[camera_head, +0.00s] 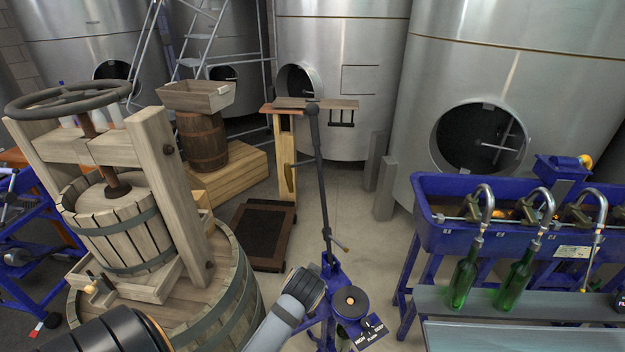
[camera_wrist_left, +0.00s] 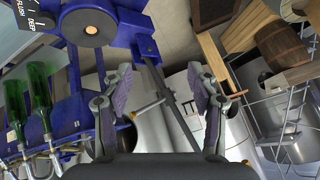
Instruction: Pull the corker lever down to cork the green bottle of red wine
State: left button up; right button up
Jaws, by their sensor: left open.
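The blue corker (camera_head: 331,270) stands at the bottom centre of the head view, with a round disc on its plate. Its dark lever (camera_head: 319,170) rises nearly upright, leaning slightly left at the top, with a short tan-tipped side bar low down. The left wrist view also shows the lever (camera_wrist_left: 178,108), crossing behind the gap between my fingers. My left gripper (camera_wrist_left: 160,95) is open and empty, apart from the lever as far as I can tell. In the head view its fingers do not show. A bottle in the corker is mostly hidden. My right gripper is not in view.
A wooden press (camera_head: 125,235) stands on a barrel (camera_head: 235,290) at left. A blue filler (camera_head: 440,210) at right has several spouts, with green bottles (camera_head: 465,275) under them. Steel tanks (camera_head: 340,40) line the back.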

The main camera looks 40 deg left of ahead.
pick_arm(q)
jog(key=w+a+r+n+t+y, duration=0.1)
jog(key=w+r, duration=0.4)
jog(key=r, duration=0.7)
jog(key=w+a+r+n+t+y, duration=0.1)
jog(key=w+a+r+n+y, duration=0.2)
jog(key=r, duration=0.9)
jog(key=w+a+r+n+t+y, duration=0.2)
jog(key=w+r+y, duration=0.4)
jog(key=w+r, duration=0.3)
notch_tip(320, 180, up, 3)
jog(key=shift+a+r+n, duration=0.2)
jog(key=shift+a+n, duration=0.4)
jog(key=shift+a, duration=0.1)
